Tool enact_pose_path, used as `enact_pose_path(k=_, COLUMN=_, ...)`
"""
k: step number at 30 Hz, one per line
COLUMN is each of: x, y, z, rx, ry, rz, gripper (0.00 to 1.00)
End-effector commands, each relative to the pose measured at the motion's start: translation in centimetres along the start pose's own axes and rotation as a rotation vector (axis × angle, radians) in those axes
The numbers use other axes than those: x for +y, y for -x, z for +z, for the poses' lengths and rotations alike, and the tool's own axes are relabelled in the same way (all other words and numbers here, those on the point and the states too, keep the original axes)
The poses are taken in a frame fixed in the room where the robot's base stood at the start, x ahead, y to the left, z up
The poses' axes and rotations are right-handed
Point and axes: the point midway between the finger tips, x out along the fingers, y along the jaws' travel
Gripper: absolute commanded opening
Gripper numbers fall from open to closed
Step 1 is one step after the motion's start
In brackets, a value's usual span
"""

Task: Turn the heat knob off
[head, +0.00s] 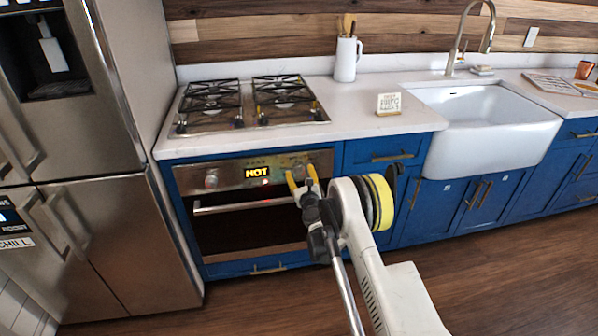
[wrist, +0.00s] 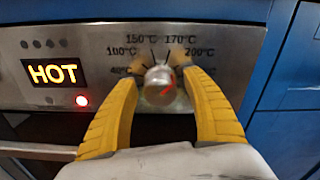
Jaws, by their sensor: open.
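The heat knob (wrist: 159,85) is a round silver knob on the oven's steel control panel (wrist: 215,60), ringed by temperature marks. In the head view, my gripper (head: 302,174) is at the right part of the oven panel (head: 224,172) and hides this knob. Another knob (head: 211,180) shows at the panel's left.
The oven handle (head: 243,205) runs across the door just below the panel. A gas hob (head: 250,103) is on the counter above. A steel fridge (head: 110,230) stands at the left, and blue cabinets (head: 410,205) are at the right. The wooden floor (head: 480,270) in front is clear.

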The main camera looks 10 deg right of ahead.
Motion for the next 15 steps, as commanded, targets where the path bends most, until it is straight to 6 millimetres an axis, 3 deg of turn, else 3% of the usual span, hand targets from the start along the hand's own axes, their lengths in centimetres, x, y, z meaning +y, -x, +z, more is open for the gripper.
enact_pose_path(k=2, x=0.0, y=0.0, z=0.01, rx=0.0, ry=0.0, rz=0.0, gripper=0.58)
enact_pose_path(k=7, x=0.0, y=0.0, z=0.01, rx=0.0, ry=0.001, rz=0.0, gripper=0.1)
enact_pose_path(k=8, x=0.0, y=0.0, z=0.01, rx=0.0, ry=0.001, rz=0.0, gripper=0.05)
enact_pose_path(k=15, x=-0.01, y=-0.01, z=0.02, rx=0.0, ry=0.003, rz=0.0, gripper=0.04)
